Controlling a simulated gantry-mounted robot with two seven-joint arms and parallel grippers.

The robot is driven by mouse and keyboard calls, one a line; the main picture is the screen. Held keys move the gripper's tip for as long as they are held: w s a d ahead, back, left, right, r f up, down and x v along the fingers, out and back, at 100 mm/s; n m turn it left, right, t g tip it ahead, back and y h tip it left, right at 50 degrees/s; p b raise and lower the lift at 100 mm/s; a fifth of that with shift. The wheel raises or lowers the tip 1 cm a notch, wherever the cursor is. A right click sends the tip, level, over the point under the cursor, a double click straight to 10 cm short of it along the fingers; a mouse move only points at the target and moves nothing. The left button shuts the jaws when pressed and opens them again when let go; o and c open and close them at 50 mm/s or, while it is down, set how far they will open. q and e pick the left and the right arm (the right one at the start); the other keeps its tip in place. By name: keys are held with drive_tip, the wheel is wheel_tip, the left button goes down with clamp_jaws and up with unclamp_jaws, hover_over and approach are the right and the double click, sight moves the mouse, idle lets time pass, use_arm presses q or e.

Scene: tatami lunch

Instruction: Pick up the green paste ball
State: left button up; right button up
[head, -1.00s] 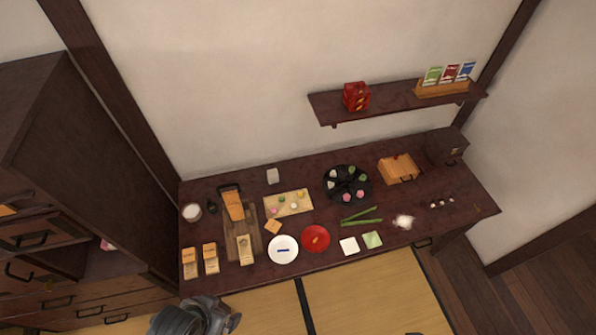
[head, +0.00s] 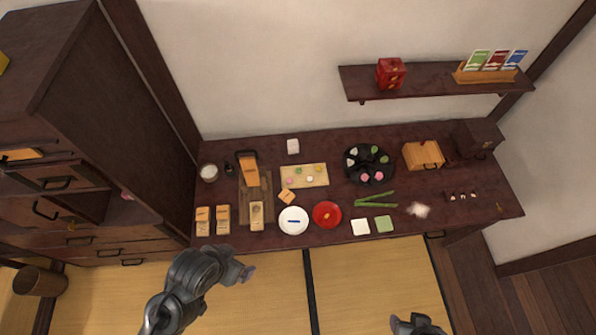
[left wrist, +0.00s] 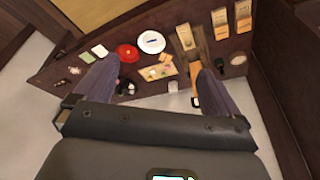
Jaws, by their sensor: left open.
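A small green ball (head: 299,170), likely the green paste ball, sits on the pale board (head: 316,182) with pink, white and yellow balls. The board also shows small in the left wrist view (left wrist: 147,76), between my spread fingers and well beyond them. My left gripper (head: 249,272) is open and empty, over the tatami in front of the table, clear of the board. Its two fingers also show in the left wrist view (left wrist: 155,82). My right gripper (head: 416,324) is only partly in view at the bottom edge; its jaws cannot be made out.
A black round tray (head: 368,164) with green, white and pink sweets stands right of the board. A white plate (head: 283,222), red plate (head: 327,222) and green stalks (head: 375,200) lie nearer the front edge. A wooden slicer (head: 249,168) stands left. A shelf (head: 435,84) hangs above.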

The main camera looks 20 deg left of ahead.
idle(0.4)
use_arm(q)
drive_tip(key=c, duration=0.7)
drive_tip(key=shift+c, duration=0.2)
